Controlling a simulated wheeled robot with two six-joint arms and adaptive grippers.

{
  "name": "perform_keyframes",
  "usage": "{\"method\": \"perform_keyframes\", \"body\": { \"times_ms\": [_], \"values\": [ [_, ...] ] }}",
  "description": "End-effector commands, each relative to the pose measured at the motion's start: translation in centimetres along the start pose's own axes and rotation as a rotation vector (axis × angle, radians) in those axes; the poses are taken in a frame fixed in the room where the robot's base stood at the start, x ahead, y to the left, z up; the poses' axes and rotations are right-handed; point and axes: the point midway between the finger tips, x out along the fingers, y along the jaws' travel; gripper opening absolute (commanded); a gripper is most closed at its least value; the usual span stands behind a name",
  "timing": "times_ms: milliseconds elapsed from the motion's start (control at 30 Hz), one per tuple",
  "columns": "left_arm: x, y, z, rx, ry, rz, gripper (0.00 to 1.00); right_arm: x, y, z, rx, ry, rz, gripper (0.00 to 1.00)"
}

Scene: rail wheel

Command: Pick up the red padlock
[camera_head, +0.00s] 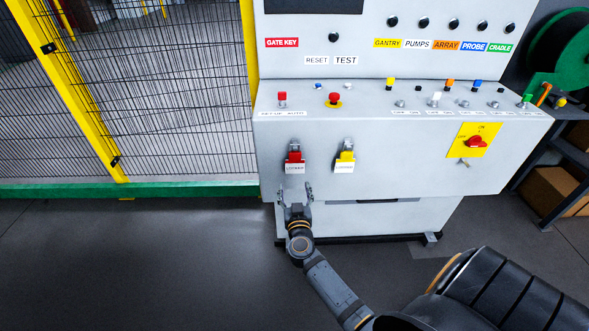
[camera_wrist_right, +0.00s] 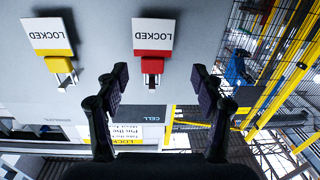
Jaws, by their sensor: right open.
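The red padlock (camera_head: 294,157) hangs on the front face of the grey control cabinet, with a white "LOCKED" tag on it. In the right wrist view the red padlock (camera_wrist_right: 152,64) appears upside down, its tag above it in the picture. My right gripper (camera_head: 295,188) is open and empty just below the padlock in the head view. In the wrist view the spread fingers of my right gripper (camera_wrist_right: 158,82) lie on either side of the padlock's line, apart from it. My left gripper is not in view.
A yellow padlock (camera_head: 345,160) with a similar tag hangs to the right of the red one. The control cabinet (camera_head: 400,180) carries buttons and a yellow switch plate (camera_head: 473,144). A mesh fence (camera_head: 190,90) stands to the left. The floor (camera_head: 130,260) at left is clear.

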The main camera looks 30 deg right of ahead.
Motion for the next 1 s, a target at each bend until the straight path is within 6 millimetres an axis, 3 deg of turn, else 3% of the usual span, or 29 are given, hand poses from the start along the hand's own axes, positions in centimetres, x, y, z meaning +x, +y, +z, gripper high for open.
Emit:
{"method": "perform_keyframes", "body": {
  "times_ms": [100,200,267,533,767,1000],
  "values": [
    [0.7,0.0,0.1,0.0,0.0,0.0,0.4,0.4,0.6,-2.2,0.031,0.017,0.047,0.68],
    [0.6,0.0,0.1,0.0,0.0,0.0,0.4,0.4,0.8,-2.7,0.034,0.016,0.055,0.68],
    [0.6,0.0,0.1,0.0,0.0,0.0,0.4,0.7,0.8,-2.7,0.033,0.016,0.055,0.68],
    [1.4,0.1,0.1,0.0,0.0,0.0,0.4,5.1,1.0,-2.7,0.033,0.018,0.053,0.68],
    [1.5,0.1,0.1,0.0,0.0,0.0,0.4,6.0,1.0,-2.8,0.033,0.016,0.053,0.68],
    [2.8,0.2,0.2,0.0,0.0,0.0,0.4,9.9,1.2,-3.3,0.032,0.017,0.054,0.68]
  ]
}}
